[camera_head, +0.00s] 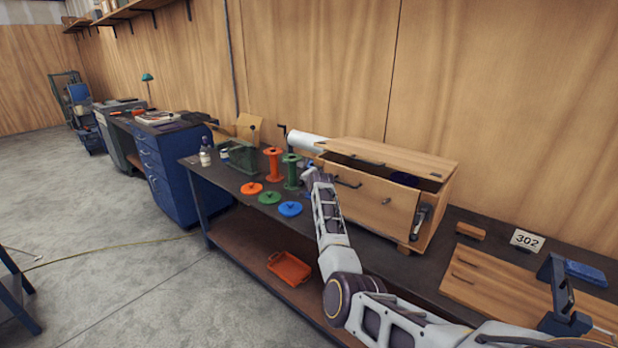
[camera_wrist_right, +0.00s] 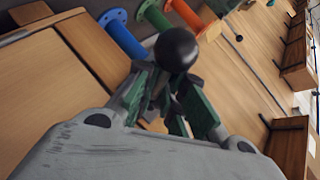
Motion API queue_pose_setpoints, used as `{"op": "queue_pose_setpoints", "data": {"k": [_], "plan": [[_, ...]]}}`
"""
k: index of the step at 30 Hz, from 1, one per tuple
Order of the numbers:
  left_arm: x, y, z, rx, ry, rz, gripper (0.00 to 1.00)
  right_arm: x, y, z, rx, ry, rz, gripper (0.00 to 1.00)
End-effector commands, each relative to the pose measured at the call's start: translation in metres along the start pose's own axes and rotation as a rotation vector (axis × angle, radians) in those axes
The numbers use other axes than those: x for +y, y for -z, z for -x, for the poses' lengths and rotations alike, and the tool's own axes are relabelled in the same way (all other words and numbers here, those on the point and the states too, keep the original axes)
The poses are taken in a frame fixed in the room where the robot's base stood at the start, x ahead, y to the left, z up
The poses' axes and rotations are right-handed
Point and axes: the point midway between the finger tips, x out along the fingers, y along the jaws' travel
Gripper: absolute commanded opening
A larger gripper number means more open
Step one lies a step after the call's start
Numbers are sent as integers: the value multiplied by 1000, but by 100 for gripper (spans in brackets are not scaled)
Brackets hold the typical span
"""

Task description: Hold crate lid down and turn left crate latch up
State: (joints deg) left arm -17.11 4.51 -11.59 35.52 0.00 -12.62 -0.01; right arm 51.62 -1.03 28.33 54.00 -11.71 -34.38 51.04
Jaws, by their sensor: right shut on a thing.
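The wooden crate (camera_head: 372,206) stands on the dark workbench. Its lid (camera_head: 390,156) sits raised, with a dark gap under it at the right end. A grey latch (camera_head: 421,218) shows on the crate's right end. My right gripper (camera_head: 311,178) is at the crate's left end, where it hides the left latch in the head view. In the right wrist view, the right gripper (camera_wrist_right: 172,98) is shut around a part with a black ball knob (camera_wrist_right: 176,50), apparently the left latch. The crate's wood (camera_wrist_right: 35,75) lies beside it. My left gripper is out of view.
Orange (camera_head: 273,165) and green (camera_head: 291,172) spools stand left of the crate, with orange, green and blue (camera_head: 290,209) discs in front. A white roll (camera_head: 307,141) lies behind. A wooden board (camera_head: 500,282) and a dark blue stand (camera_head: 562,295) are at right.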

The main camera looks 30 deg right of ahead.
Motion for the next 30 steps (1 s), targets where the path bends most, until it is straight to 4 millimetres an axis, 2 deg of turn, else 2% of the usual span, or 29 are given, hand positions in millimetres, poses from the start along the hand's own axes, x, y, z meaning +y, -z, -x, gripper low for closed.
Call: {"op": "queue_pose_setpoints", "data": {"k": [1,19,20,24,30], "plan": [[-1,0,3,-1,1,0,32,5,-16,-2,-31,-18,-8,0],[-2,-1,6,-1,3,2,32,5,-16,-2,-44,-27,-26,0],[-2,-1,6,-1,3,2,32,5,-16,-2,-44,-28,-26,12],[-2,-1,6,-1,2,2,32,5,-16,-2,-44,-27,-25,30],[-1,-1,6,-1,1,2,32,2,-10,-1,-35,-22,-25,32]]}}
